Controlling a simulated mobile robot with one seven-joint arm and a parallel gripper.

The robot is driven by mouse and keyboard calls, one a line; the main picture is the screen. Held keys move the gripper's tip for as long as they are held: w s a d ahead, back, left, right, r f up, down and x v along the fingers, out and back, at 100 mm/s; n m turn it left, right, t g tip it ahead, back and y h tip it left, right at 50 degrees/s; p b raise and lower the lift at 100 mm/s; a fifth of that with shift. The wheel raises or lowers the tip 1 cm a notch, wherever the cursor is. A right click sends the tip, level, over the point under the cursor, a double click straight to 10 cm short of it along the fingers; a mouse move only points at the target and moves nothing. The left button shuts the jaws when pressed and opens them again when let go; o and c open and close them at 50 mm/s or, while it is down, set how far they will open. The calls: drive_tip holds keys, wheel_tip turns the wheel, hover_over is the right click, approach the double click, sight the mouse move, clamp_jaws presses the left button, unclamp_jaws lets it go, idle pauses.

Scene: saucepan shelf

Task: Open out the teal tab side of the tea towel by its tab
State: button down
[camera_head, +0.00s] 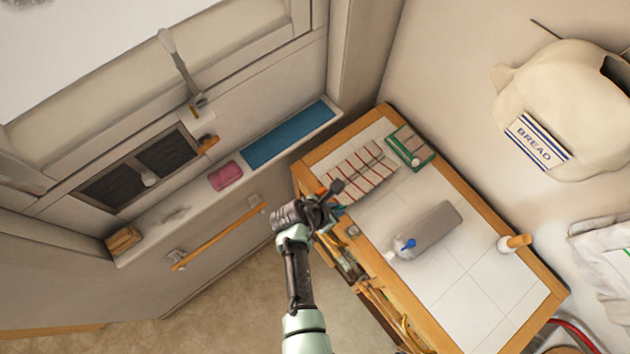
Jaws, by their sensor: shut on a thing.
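The tea towel (360,172) is white with red stripes and lies folded near the far left corner of the tiled worktop. My gripper (333,192) is at the towel's near left end, over the worktop's edge, and is shut on the towel there. A small teal-blue bit (338,210) shows beside the fingers; it looks like the tab, but the gripper hides most of it. An orange bit (321,188) also shows by the fingers.
A green-edged item (410,147) lies close behind the towel. A wooden-topped white item (513,243) stands near the right edge. A rail (220,236) and ledge are left. The worktop's front right is clear.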

drive_tip(key=shift+s+d+f, duration=0.1)
drive_tip(key=shift+s+f, duration=0.05)
drive_tip(key=shift+f, duration=0.5)
drive_tip(key=shift+f+b, duration=0.65)
drive_tip(key=c, duration=0.8)
unclamp_jaws()
drive_tip(key=shift+r, duration=0.15)
wheel_tip(320, 180, up, 6)
drive_tip(key=p, duration=0.6)
drive_tip(key=shift+p, duration=0.3)
